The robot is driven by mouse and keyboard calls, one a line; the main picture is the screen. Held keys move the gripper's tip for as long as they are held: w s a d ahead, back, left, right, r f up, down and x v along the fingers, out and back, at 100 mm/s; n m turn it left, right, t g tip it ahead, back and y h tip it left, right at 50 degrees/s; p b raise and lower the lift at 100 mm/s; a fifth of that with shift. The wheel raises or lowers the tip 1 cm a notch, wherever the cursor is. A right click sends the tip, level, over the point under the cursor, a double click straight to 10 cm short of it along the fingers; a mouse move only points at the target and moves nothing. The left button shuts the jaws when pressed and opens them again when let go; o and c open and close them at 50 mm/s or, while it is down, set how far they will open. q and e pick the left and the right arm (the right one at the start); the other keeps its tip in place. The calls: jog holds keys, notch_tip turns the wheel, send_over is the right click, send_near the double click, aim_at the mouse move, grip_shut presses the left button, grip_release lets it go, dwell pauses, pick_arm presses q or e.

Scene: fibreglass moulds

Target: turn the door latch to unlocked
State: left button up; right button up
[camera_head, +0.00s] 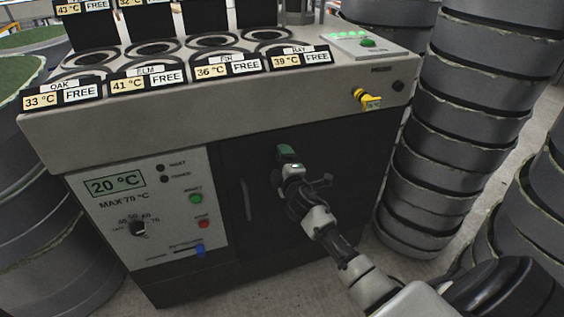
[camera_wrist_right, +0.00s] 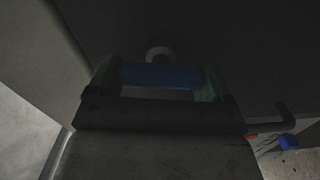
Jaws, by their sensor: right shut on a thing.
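The door latch is a blue bar (camera_wrist_right: 160,75) on a pale round hub, seen in the right wrist view on the dark door. My right gripper (camera_wrist_right: 155,85) is shut on this bar, with a green fingertip at each end of it. In the head view my right gripper (camera_head: 288,157) is at the upper part of the dark cabinet door (camera_head: 340,150) and hides the latch. Whether the latch stands at locked or unlocked cannot be read. My left gripper is not in view.
A vertical door handle (camera_head: 247,200) is left of my right gripper. The control panel (camera_head: 125,190) has a dial, buttons and a blue slider (camera_head: 199,250). A yellow valve (camera_head: 367,98) sticks out at upper right. Stacked grey moulds (camera_head: 445,150) stand close on the right.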

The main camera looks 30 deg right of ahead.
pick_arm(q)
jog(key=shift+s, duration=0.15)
pick_arm(e)
jog(key=shift+f+n, duration=0.1)
jog(key=shift+n, duration=1)
jog(key=o, duration=0.8)
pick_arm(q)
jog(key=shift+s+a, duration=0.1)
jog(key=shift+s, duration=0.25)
pick_arm(e)
jog(key=v, duration=1)
jog(key=shift+s+a, duration=0.2)
jog(key=shift+s, duration=0.15)
jog(key=shift+f, duration=0.1)
